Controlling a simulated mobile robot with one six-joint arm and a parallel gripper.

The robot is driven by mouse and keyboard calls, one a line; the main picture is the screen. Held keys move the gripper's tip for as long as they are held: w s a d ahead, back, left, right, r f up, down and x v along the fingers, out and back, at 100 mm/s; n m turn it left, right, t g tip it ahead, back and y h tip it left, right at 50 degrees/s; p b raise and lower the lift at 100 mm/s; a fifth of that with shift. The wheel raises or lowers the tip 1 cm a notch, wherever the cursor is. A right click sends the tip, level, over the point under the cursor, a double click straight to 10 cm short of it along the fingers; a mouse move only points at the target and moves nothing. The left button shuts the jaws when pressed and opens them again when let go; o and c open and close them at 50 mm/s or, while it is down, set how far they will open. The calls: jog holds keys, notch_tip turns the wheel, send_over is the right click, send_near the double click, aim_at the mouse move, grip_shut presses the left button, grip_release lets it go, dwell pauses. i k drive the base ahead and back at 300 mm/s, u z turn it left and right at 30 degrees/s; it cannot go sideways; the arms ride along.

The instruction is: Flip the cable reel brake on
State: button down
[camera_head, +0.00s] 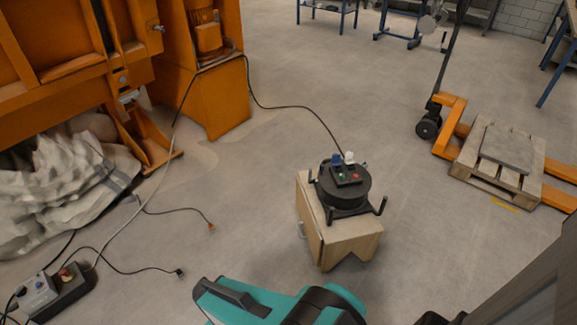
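The cable reel (345,190) is a black drum in a black frame, standing on a small wooden box (330,240) near the middle of the view. Its top panel carries a small green and a small red part, with a blue plug (337,160) and a white plug (349,158) at its back. Black frame ends stick out at its sides. I cannot make out which part is the brake or how it is set. My teal and black arm parts show at the bottom edge, in front of the box and apart from it. I see no gripper fingertips.
A black cable runs from the reel to the orange machine (205,95). Pale sacks (65,195) and a dark control box (60,292) with cables lie at left. An orange pallet truck (450,125) with a wooden pallet (490,185) stands right. Floor around the box is mostly clear.

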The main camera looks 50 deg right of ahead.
aim_at(310, 180)
jog(key=u, duration=0.1)
jog(key=i, duration=1.2)
jog(key=z, duration=0.2)
